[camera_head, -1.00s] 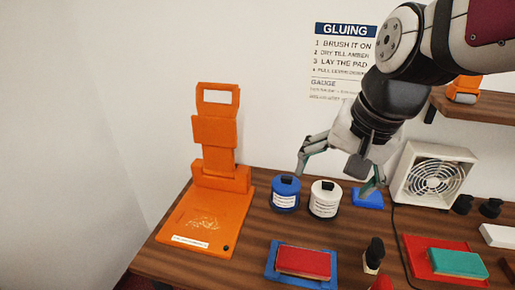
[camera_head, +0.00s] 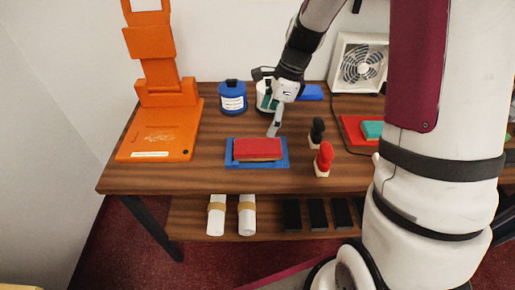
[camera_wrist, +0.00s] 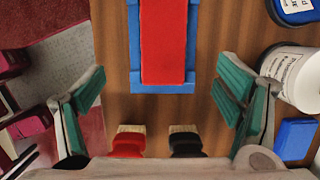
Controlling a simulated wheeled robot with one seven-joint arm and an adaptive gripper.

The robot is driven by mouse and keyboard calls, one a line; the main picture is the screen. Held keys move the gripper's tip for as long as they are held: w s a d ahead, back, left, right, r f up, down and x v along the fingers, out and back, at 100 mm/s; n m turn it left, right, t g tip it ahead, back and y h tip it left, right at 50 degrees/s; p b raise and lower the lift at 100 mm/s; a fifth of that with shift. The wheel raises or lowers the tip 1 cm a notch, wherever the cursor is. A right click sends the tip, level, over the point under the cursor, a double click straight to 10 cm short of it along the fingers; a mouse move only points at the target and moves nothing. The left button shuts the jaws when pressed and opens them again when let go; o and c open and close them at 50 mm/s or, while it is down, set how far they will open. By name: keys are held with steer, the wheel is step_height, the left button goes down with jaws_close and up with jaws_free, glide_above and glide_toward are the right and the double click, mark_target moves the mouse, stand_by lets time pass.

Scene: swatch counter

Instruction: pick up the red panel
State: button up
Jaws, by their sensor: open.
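The red panel (camera_head: 257,149) lies in a blue tray (camera_head: 285,163) near the front of the wooden counter. A tan edge shows along its front side. In the wrist view the red panel (camera_wrist: 163,40) is at the top middle, with the blue tray's rim (camera_wrist: 163,88) around it. My gripper (camera_head: 272,120) is just behind and to the right of the panel in the head view. In the wrist view my gripper (camera_wrist: 160,100) has its two green-padded fingers wide apart, with nothing between them. The panel lies beyond the fingertips, and the fingers do not touch it.
Two brushes, black-handled (camera_head: 317,131) and red-handled (camera_head: 324,159), stand right of the tray. A blue jar (camera_head: 232,97) and a partly hidden white jar (camera_head: 263,97) stand behind it. An orange stand (camera_head: 160,130) is at left. A red tray (camera_head: 355,134) and fan (camera_head: 358,62) are at right.

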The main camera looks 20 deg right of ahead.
glide_above(258, 146)
steer(key=s+d, duration=0.1)
steer(key=d, duration=0.1)
steer(key=x, duration=0.2)
steer(key=d+x, duration=0.1)
steer(key=x, duration=0.2)
steer(key=shift+s+f, duration=0.2)
steer(key=shift+f, duration=0.25)
steer(key=shift+w+p+x, duration=0.15)
steer(key=shift+x, duration=1.35)
steer(key=shift+w+p+x, duration=0.15)
steer(key=shift+x, duration=1.3)
steer(key=shift+d, duration=0.1)
steer(key=c, duration=1.3)
steer(key=shift+c, duration=0.2)
steer(key=shift+r, duration=0.2)
